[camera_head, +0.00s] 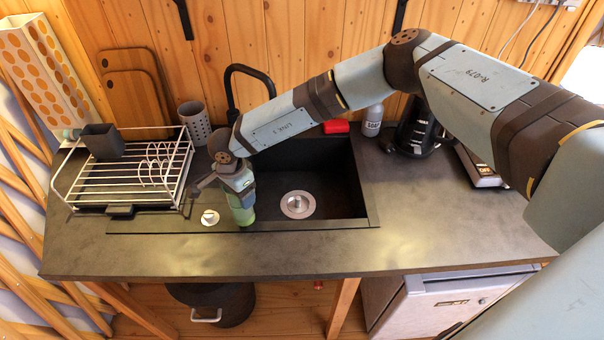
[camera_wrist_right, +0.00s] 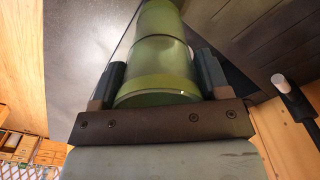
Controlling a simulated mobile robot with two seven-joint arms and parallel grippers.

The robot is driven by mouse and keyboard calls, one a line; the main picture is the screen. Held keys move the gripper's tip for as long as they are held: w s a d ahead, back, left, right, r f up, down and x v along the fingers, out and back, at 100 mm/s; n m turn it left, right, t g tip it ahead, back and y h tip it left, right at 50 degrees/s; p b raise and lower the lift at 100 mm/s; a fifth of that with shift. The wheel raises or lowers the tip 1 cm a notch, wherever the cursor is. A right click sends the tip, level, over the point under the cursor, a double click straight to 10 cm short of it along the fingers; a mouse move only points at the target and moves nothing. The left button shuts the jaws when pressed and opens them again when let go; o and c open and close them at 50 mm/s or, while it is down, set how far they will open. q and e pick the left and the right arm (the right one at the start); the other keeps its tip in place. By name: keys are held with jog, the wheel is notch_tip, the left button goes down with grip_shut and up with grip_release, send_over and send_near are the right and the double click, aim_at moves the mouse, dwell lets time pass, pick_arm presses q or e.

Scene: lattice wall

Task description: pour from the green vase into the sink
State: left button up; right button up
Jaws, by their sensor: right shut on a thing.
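The green vase (camera_head: 243,212) shows below my right gripper (camera_head: 238,190) in the head view, over the left part of the black sink. My right gripper is shut on the vase; in the right wrist view (camera_wrist_right: 158,85) its fingers lie on both sides of the green body (camera_wrist_right: 160,55). The vase's mouth and any contents cannot be made out. The black sink basin (camera_head: 335,185) with a round metal drain (camera_head: 298,204) is set in the dark counter. My left gripper is not in view.
A wire dish rack (camera_head: 130,183) with a dark cup (camera_head: 102,141) stands left of the sink. Behind are a black faucet (camera_head: 250,71), a grey perforated holder (camera_head: 194,122), a red item (camera_head: 336,126) and a soap bottle (camera_head: 372,120). The counter (camera_head: 440,210) right of the sink is mostly clear.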

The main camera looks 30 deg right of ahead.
jog(key=shift+d+r, duration=0.15)
jog(key=shift+r, duration=1.95)
jog(key=s+d+r+n, duration=0.4)
jog(key=s+d+n, duration=0.2)
jog(key=s+n, duration=0.1)
jog(key=s+d+r+n, duration=0.3)
jog(key=s+d+n, duration=0.3)
jog(key=shift+s+d+r+n, duration=0.4)
jog(key=shift+a+f, duration=0.1)
jog(key=shift+a, duration=0.05)
